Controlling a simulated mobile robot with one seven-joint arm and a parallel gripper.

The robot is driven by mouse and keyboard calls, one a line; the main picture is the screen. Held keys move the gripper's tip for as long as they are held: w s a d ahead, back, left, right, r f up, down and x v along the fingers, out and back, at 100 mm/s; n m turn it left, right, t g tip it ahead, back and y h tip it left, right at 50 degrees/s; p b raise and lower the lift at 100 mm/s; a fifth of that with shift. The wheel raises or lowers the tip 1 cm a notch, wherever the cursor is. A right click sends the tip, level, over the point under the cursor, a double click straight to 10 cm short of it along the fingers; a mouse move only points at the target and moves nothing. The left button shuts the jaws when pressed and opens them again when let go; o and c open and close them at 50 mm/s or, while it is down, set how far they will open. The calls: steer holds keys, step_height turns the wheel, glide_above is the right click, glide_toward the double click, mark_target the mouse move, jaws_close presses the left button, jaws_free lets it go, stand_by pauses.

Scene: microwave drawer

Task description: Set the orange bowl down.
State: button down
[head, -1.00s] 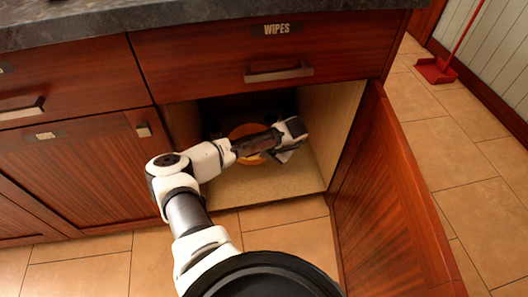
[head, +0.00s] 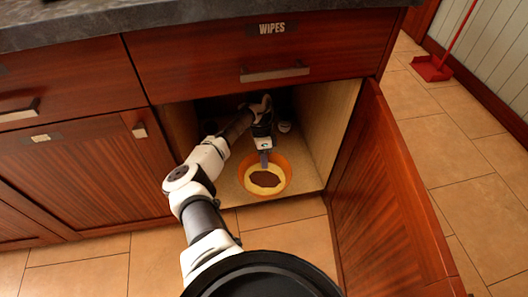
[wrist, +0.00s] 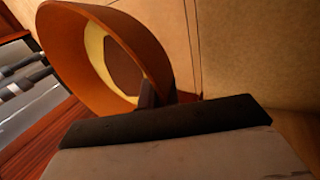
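The orange bowl (head: 286,172) is at the front of the open lower cabinet, with a yellow ring and a brown patch inside it. In the head view my gripper (head: 264,161) reaches down to the bowl's back rim. In the wrist view the bowl (wrist: 72,62) appears on its side, with one dark fingertip inside it and the rim by the near finger. My gripper (wrist: 160,98) appears shut on the rim. Whether the bowl's base touches the cabinet floor (head: 228,192) is hidden.
The cabinet door (head: 385,200) stands open at the right. The drawer labelled WIPES (head: 320,50) is shut above the opening. A small pale item (head: 284,127) sits deeper in the cabinet. A red dustpan (head: 432,68) is far right.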

steer(key=n+h, duration=0.1)
steer(key=n, duration=0.1)
steer(key=n+t+h, duration=0.1)
steer(key=n, duration=0.2)
steer(key=shift+s+r+n+h, duration=0.3)
steer(key=shift+r+n+h, duration=0.05)
steer(key=shift+n+h, duration=0.05)
steer(key=n, duration=0.1)
steer(key=n+t+h, duration=0.1)
steer(key=n, duration=0.1)
steer(key=n+t, duration=0.1)
steer(key=n, duration=0.1)
steer(key=shift+s+a+r+h, duration=0.15)
steer(key=shift+s+r+h, duration=0.1)
steer(key=shift+r+h, duration=0.1)
steer(key=n+t, duration=0.1)
steer(key=n, duration=0.1)
steer(key=n+t, duration=0.1)
steer(key=shift+s+a+r+n, duration=0.1)
steer(key=shift+r+n, duration=0.2)
steer(key=shift+n, duration=0.1)
steer(key=n+t, duration=0.1)
steer(key=n, duration=0.2)
steer(key=shift+s+a+r+n+t, duration=0.1)
steer(key=shift+a+r+n+t, duration=0.05)
steer(key=shift+r+n+t, duration=0.2)
steer(key=shift+s+n+t, duration=0.1)
steer(key=shift+n+t, duration=0.15)
steer(key=shift+n, duration=0.3)
steer(key=shift+a, duration=0.1)
